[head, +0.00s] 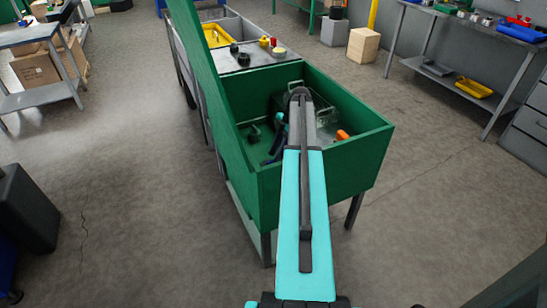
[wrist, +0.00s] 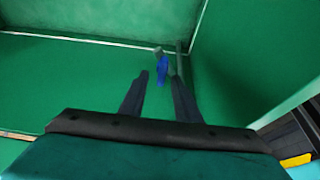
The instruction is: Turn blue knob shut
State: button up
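The blue knob (wrist: 162,70) shows in the wrist view as a small upright blue piece against green walls, with a grey-green part just above it. My gripper (wrist: 159,76) is open, its two dark fingers apart. The knob appears in the gap between the fingertips, nearer the right one; whether they touch it I cannot tell. In the head view my arm reaches down into a green open-topped box (head: 323,174). There the arm and box wall hide much of the inside, and I cannot clearly pick out the knob.
The box's tall green side panel (head: 204,85) rises on the left. An orange piece (head: 343,134) lies inside the box at the right. A grey counter with a yellow tray (head: 218,34) adjoins behind. Open concrete floor lies on both sides.

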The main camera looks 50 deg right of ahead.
jog(key=shift+x, duration=1)
